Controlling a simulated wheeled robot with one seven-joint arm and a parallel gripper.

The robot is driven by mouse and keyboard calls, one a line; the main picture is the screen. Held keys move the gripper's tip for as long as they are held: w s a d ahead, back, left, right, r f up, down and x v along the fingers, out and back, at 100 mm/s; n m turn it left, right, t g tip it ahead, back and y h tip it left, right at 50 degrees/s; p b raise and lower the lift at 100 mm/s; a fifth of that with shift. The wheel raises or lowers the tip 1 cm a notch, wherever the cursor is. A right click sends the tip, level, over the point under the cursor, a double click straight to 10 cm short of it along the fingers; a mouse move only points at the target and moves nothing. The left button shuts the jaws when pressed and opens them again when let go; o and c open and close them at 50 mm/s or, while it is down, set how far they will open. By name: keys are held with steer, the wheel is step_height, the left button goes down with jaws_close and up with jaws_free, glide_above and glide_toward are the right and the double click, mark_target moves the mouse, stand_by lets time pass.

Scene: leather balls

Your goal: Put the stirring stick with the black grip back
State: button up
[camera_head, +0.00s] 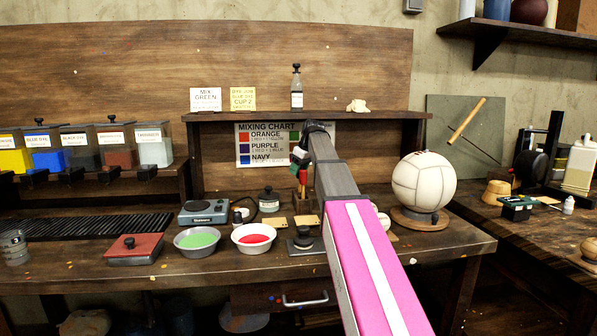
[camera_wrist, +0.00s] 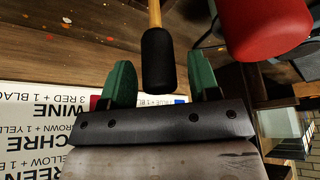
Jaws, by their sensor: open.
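The stirring stick's black grip (camera_wrist: 158,72) shows in the wrist view, with its pale wooden shaft running to the top edge. It stands between the two green fingers of my gripper (camera_wrist: 160,64), with a gap on both sides. My gripper is open and holds nothing. In the head view my gripper (camera_head: 300,156) is at the back of the bench, in front of the mixing chart. There I cannot make out the black grip; the arm and fingers may hide it. The shaft's far end is out of the wrist view.
A red grip (camera_wrist: 265,22) is close beside the fingers; red also shows below my gripper in the head view (camera_head: 303,177). The mixing chart (camera_head: 248,156) is behind. A green bowl (camera_head: 198,240), a red bowl (camera_head: 254,238) and a white ball (camera_head: 424,182) stand nearby.

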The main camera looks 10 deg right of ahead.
steer(key=v, duration=1.1)
steer(key=shift+r, duration=0.1)
